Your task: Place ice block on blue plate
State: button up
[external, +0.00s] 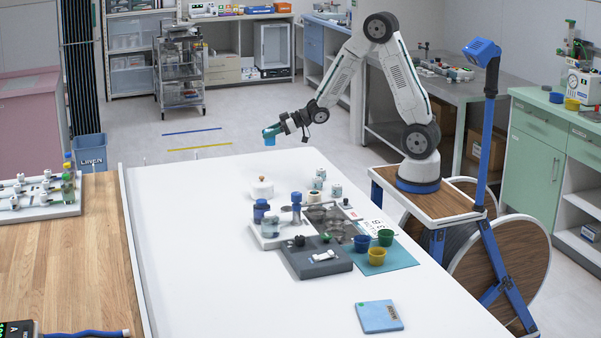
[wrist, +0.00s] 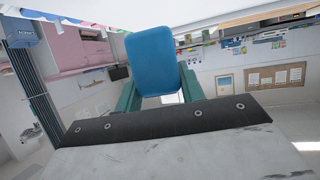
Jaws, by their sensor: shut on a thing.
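My gripper (external: 275,130) is shut on a blue block with rounded corners, which I take to be the ice block (external: 269,139). It holds the block in the air above the far end of the white table. In the wrist view the ice block (wrist: 152,62) stands out between the two teal fingers of my gripper (wrist: 158,92).
The white table (external: 200,240) is clear on its left and far parts. Mid-table stand a grey tray (external: 318,262), blue-capped jars (external: 261,208) and a round white lidded pot (external: 262,188). Blue, green and yellow cups (external: 376,257) stand on a teal mat (external: 402,258), between my gripper and the plate.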

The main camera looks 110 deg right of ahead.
jog(key=r, duration=0.4)
jog(key=shift+w+a, duration=0.25)
jog(key=w+a+n+y, duration=0.3)
jog(key=w+a, duration=0.3)
jog(key=a, duration=0.5)
jog(key=w+a+n+y, duration=0.25)
jog(key=w+a, duration=0.35)
jog(key=a, duration=0.4)
jog(key=w+a+n+g+y, duration=0.3)
jog(key=a+n+y, duration=0.3)
jog(key=a, duration=2.2)
jog(key=s+a+n+g+y, duration=0.25)
jog(key=s+a, duration=0.25)
jog(key=a, duration=0.8)
jog(key=s+a+n+g+y, duration=0.2)
jog(key=s+a+g, duration=0.15)
jog(key=a, duration=0.85)
jog(key=s+a+n+g, duration=0.4)
jog(key=s+a+n, duration=0.1)
jog(key=s+a, duration=1.25)
send_over(379, 314)
notch_tip(379, 314, down, 10)
jog(key=shift+f, duration=0.2)
jog(key=shift+f+y, duration=0.3)
jog(key=shift+f, duration=1.4)
